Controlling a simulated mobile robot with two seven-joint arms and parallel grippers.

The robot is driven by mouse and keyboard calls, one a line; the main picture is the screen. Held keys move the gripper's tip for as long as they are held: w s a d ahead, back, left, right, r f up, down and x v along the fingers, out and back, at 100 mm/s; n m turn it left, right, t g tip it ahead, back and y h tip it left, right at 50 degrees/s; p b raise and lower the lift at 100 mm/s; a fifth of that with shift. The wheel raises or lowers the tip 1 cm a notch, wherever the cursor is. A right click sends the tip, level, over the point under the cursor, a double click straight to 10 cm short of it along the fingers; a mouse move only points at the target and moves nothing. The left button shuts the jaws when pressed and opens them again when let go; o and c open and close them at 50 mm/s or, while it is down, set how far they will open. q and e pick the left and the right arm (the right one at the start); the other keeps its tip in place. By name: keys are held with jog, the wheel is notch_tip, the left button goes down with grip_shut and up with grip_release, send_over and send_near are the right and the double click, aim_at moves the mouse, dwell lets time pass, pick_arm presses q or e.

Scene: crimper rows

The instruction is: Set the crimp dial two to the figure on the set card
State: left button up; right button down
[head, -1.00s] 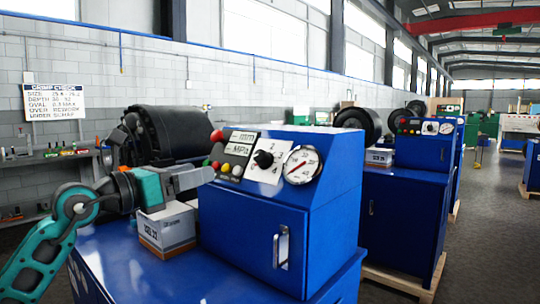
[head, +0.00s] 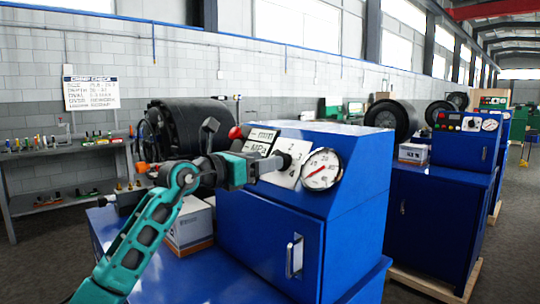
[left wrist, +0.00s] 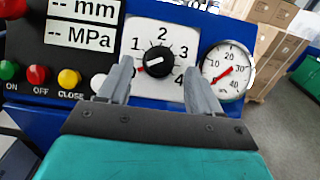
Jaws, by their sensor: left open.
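The black dial knob (left wrist: 157,62) sits on a white plate marked 1 to 4 in the left wrist view. Its red mark points left and slightly down, below the 1. My left gripper (left wrist: 158,74) is open, with one finger on each side of the knob and gaps between. In the head view my left gripper (head: 275,165) reaches the blue machine's (head: 300,200) sloped panel and covers much of the dial plate (head: 294,152). A wall card (head: 91,92) headed CRIMP CHECK hangs at left; its small figures are not clear. My right gripper is not in view.
A pressure gauge (left wrist: 228,70) is right of the dial. A white box (head: 188,228) stands beside the machine. A second blue machine (head: 440,190) stands at right.

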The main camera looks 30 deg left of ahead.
pick_arm(q)
jog(key=shift+x, duration=1.4)
jog(key=shift+c, duration=0.2)
jog(key=c, duration=1)
jog(key=shift+f, duration=0.1)
